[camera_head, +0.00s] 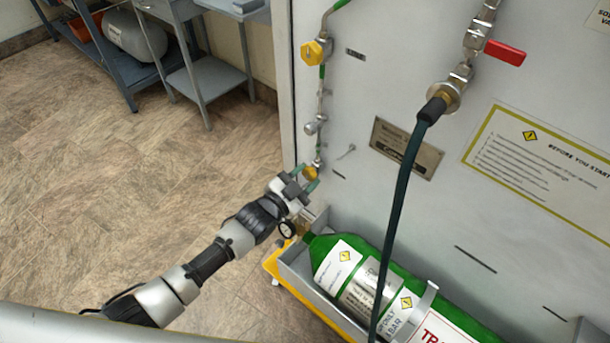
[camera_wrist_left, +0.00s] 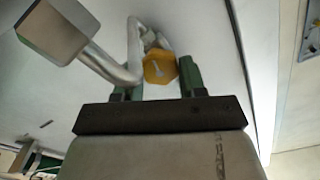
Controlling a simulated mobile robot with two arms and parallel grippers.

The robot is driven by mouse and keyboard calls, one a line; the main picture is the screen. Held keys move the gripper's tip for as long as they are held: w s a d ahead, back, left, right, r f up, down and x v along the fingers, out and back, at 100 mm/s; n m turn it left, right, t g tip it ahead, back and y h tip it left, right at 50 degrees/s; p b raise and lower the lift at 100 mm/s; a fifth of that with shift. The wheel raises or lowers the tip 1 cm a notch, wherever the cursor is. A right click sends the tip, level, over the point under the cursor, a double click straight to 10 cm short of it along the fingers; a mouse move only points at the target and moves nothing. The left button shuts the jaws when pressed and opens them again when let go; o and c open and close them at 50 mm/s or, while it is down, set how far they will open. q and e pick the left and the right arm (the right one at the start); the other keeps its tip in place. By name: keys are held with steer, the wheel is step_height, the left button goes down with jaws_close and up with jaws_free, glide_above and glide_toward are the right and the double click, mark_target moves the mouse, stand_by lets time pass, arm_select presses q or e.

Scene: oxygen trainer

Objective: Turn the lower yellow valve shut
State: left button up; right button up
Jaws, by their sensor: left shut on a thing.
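The lower yellow valve (camera_head: 310,173) is a small yellow knob low on the pipe at the panel's left edge. In the left wrist view the yellow knob (camera_wrist_left: 160,67) sits between the two green fingertips. My left gripper (camera_head: 305,183) is shut on this knob, with one finger on each side; it also fills the lower middle of the left wrist view (camera_wrist_left: 158,80). The upper yellow valve (camera_head: 315,52) is higher on the same pipe and apart from the gripper. My right gripper does not show.
A green cylinder (camera_head: 322,246) lies in a grey tray just below the gripper. A dark hose (camera_head: 396,215) hangs from a fitting beside a red lever (camera_head: 505,53). A grey table (camera_head: 205,78) stands at the back left.

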arm_select(q)
steer(key=shift+m, duration=2.1)
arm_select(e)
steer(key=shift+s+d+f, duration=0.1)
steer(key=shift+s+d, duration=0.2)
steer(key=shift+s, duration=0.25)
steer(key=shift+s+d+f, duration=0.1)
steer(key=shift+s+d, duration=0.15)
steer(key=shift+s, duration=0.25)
arm_select(q)
steer(key=shift+f, duration=0.1)
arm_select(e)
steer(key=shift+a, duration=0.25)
arm_select(q)
steer(key=o, duration=0.9)
steer(key=shift+o, duration=0.2)
steer(key=p+v, duration=0.1)
steer(key=v, duration=1)
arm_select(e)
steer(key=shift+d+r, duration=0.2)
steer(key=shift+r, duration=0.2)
arm_select(q)
steer(key=shift+d, duration=0.1)
